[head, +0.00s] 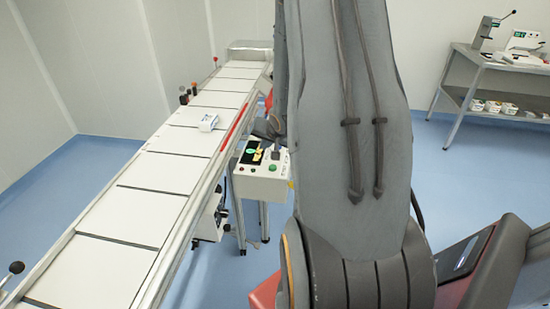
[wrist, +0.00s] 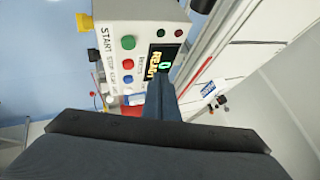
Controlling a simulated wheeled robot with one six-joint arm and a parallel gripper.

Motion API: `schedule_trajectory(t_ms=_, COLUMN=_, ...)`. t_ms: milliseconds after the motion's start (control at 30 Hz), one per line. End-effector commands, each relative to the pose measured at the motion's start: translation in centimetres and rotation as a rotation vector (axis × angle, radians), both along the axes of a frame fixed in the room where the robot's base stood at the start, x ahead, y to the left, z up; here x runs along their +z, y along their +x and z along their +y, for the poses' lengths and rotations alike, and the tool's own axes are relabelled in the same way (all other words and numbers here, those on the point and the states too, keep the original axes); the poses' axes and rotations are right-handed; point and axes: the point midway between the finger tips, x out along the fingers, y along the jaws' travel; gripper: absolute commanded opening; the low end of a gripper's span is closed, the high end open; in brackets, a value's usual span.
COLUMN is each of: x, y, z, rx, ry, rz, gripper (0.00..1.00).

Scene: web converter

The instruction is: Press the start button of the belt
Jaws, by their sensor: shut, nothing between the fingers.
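The belt's control box (head: 262,175) stands beside the long white belt (head: 165,172) in the head view. In the wrist view the same box (wrist: 112,28) shows turned on its side. The green start button (wrist: 128,42) lies by the word START, with a red button (wrist: 127,64) and a blue button (wrist: 128,80) in line beside it. The display (wrist: 160,58) reads READY and 0. My gripper (wrist: 161,84) is shut and empty; its tip overlaps the display's edge in the wrist view, to the right of the buttons. I cannot tell its distance from the panel. My arm hides much of the head view.
A small white pack (head: 209,122) lies on the belt. Dark knobs stand along the belt's sides. A grey table (head: 500,62) with devices stands at the back right. Blue floor (head: 95,165) is open left of the belt.

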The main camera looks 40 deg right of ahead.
Motion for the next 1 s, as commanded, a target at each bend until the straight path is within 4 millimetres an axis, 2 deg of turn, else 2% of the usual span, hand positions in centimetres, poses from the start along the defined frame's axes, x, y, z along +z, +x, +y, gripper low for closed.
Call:
schedule_trajectory(t_ms=33, x=0.3, y=-0.3, z=-1.6, rx=-0.036, ry=0.026, rz=-0.036, gripper=0.00)
schedule_trajectory(t_ms=100, x=0.4, y=-0.3, z=-2.9, rx=-0.069, ry=0.053, rz=-0.080, gripper=0.00)
schedule_trajectory(t_ms=233, x=0.5, y=-0.2, z=-4.0, rx=-0.096, ry=0.082, rz=-0.124, gripper=0.00)
schedule_trajectory(t_ms=667, x=0.3, y=-0.1, z=-4.1, rx=-0.099, ry=0.085, rz=-0.129, gripper=0.00)
schedule_trajectory(t_ms=1000, x=-1.9, y=0.0, z=-4.1, rx=-0.098, ry=0.084, rz=-0.129, gripper=0.00)
